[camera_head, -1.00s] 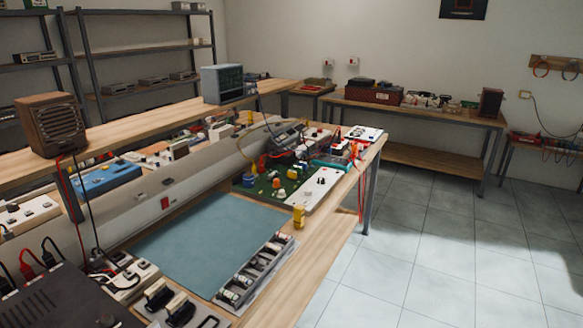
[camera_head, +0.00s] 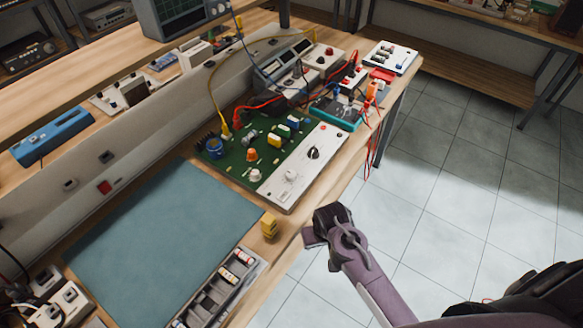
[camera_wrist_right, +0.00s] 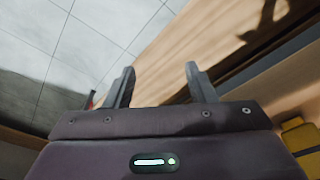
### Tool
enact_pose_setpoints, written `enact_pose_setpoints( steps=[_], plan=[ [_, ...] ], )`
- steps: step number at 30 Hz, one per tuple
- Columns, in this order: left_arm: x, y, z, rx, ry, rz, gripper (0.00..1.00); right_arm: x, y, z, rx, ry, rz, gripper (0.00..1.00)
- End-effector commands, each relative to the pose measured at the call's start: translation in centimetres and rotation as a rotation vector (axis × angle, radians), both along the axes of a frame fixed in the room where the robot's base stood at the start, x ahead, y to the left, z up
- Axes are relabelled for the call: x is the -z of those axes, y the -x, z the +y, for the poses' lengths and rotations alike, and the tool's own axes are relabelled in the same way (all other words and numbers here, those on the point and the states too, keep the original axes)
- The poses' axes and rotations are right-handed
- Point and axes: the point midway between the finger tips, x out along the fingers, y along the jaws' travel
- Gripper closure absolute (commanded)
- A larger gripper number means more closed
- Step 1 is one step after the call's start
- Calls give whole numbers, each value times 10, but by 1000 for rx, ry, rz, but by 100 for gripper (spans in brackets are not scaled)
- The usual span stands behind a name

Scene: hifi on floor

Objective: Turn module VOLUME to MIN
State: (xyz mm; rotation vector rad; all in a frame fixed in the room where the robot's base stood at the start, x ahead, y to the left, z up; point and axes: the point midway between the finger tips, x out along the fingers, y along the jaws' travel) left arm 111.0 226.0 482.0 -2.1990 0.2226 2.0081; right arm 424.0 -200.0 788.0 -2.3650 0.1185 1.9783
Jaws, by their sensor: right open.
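The module (camera_head: 265,155) is a green circuit board with coloured parts and a white front panel (camera_head: 300,168), lying on the bench. A black knob (camera_head: 313,153) is on the panel; a small white knob (camera_head: 291,175) sits nearer its left end. No label is legible, so I cannot tell which is VOLUME. My right gripper (camera_head: 312,238) is beyond the bench's front edge, right of the yellow block and apart from the module. In the right wrist view the gripper (camera_wrist_right: 158,70) is open and empty, above the wooden bench edge and floor. My left gripper is out of view.
A yellow block (camera_head: 269,225) stands near the bench edge. A parts tray (camera_head: 222,290) and blue-green mat (camera_head: 160,235) lie nearer me. A teal-edged box (camera_head: 337,112) with red leads stands behind the panel. The tiled floor (camera_head: 440,200) at right is clear.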

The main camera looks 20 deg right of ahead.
Motion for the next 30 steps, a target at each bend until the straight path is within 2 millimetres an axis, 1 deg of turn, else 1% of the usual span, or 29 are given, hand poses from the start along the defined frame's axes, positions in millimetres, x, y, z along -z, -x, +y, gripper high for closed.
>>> enact_pose_setpoints(
  steps=[1,3,5,11,14,17,21,25,27,30],
  plan=[
    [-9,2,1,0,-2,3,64,-28,-7,1,16,-7,-10,50],
    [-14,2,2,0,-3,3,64,-54,-16,1,47,-15,-9,50],
    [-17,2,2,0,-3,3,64,-70,-25,1,82,-22,-3,50],
    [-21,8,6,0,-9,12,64,-92,-55,3,190,-41,25,50],
    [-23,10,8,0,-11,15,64,-103,-73,5,248,-51,40,50],
    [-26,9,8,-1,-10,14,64,-118,-94,8,317,-64,57,50],
    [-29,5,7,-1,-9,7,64,-141,-128,13,432,-80,92,50],
    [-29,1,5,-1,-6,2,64,-157,-162,20,547,-86,131,50],
    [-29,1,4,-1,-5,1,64,-164,-175,22,597,-85,147,50],
    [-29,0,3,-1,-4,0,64,-170,-185,24,640,-83,162,50]
  ],
)
